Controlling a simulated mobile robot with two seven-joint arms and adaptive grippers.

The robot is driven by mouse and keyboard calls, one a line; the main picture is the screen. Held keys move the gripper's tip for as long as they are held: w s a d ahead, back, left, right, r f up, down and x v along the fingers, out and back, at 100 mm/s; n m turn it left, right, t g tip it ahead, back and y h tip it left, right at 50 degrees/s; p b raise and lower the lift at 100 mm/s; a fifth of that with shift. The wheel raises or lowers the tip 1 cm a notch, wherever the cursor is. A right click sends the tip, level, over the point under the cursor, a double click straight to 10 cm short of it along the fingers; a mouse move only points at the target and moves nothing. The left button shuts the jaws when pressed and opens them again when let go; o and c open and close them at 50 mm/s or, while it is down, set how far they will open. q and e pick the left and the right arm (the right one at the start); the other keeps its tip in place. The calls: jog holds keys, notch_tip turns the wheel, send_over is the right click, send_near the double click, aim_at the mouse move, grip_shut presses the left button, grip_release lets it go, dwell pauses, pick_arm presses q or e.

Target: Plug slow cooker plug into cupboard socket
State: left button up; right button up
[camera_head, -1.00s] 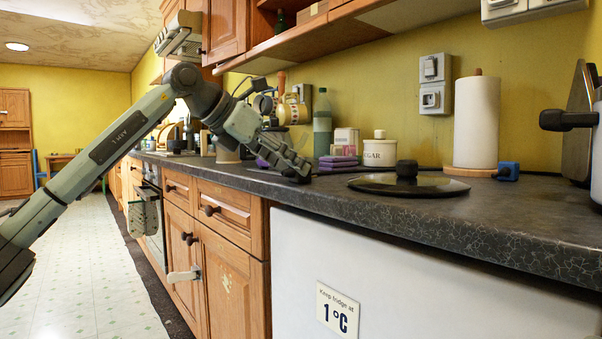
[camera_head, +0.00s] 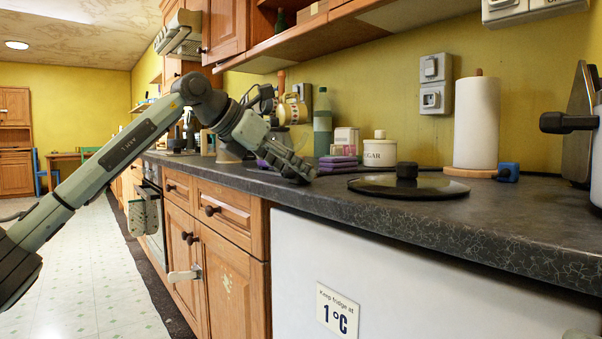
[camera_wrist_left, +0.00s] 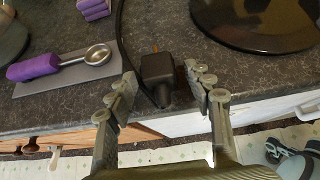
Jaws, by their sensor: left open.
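A black plug (camera_wrist_left: 157,75) with a brass-coloured pin lies on the worktop near its front edge, seen in the left wrist view. A black cable runs beside it and away to the back. My left gripper (camera_head: 300,174) is open over the worktop's front edge. In the left wrist view its fingers (camera_wrist_left: 162,84) stand on either side of the plug, without a grip on it. The gripper hides the plug in the head view. White sockets are under the wall cupboard (camera_head: 515,10) and on the wall (camera_head: 433,98). A pot with a black handle (camera_head: 567,121), possibly the slow cooker, is at the right edge.
A dark lid (camera_head: 408,187) lies right of the gripper. A purple-handled scoop (camera_wrist_left: 60,62) lies left of the plug. Purple blocks (camera_head: 338,164), a sugar jar (camera_head: 380,152), a bottle (camera_head: 322,125) and a paper roll (camera_head: 476,122) stand behind. The front right worktop is clear.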

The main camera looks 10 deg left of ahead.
pick_arm(q)
jog(key=shift+p, duration=0.3)
dwell(0.5)
grip_shut()
dwell(0.6)
